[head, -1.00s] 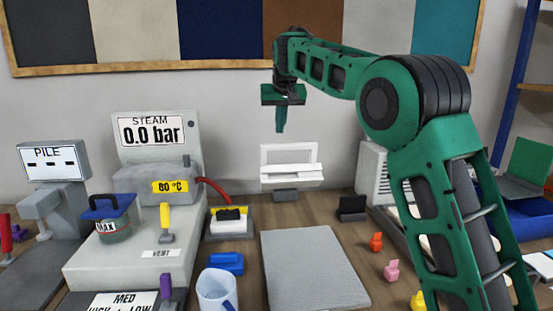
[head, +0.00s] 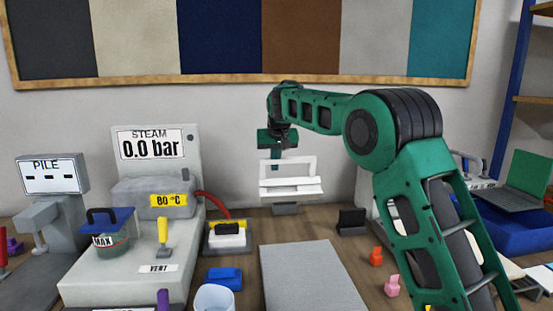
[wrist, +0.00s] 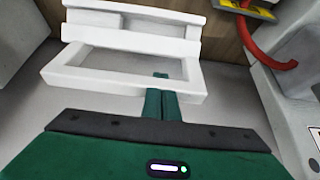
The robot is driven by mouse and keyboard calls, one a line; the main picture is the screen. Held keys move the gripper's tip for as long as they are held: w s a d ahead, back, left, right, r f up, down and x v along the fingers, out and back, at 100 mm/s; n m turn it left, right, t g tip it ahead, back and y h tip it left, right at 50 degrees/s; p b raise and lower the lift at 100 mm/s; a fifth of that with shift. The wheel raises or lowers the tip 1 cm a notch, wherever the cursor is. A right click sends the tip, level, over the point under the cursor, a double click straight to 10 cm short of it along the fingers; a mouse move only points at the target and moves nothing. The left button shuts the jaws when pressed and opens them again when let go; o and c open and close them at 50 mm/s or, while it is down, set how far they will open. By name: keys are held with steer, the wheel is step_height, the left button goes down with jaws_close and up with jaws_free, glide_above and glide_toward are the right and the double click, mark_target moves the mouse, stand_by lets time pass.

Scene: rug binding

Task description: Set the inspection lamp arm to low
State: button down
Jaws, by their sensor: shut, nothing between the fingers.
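The inspection lamp appears to be the white rectangular frame (head: 290,186) with a thick white crossbar, on a small grey foot (head: 286,209) near the back wall. Its white frame fills the upper part of the wrist view (wrist: 120,85). My gripper (head: 277,153) is just above the frame's top edge in the head view. In the wrist view its green fingers (wrist: 161,90) are together and empty, overlapping one bar of the frame. I cannot tell whether they touch it. The fingertips are partly hidden in the head view.
A steam unit (head: 135,230) with a red hose (head: 214,196) stands left of the lamp. A grey pad (head: 312,275) lies in front, with a blue block (head: 224,277) beside it. A small black stand (head: 351,220) is to the right.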

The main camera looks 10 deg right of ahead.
steer(key=shift+s+f, duration=0.75)
steer(key=shift+f, duration=0.2)
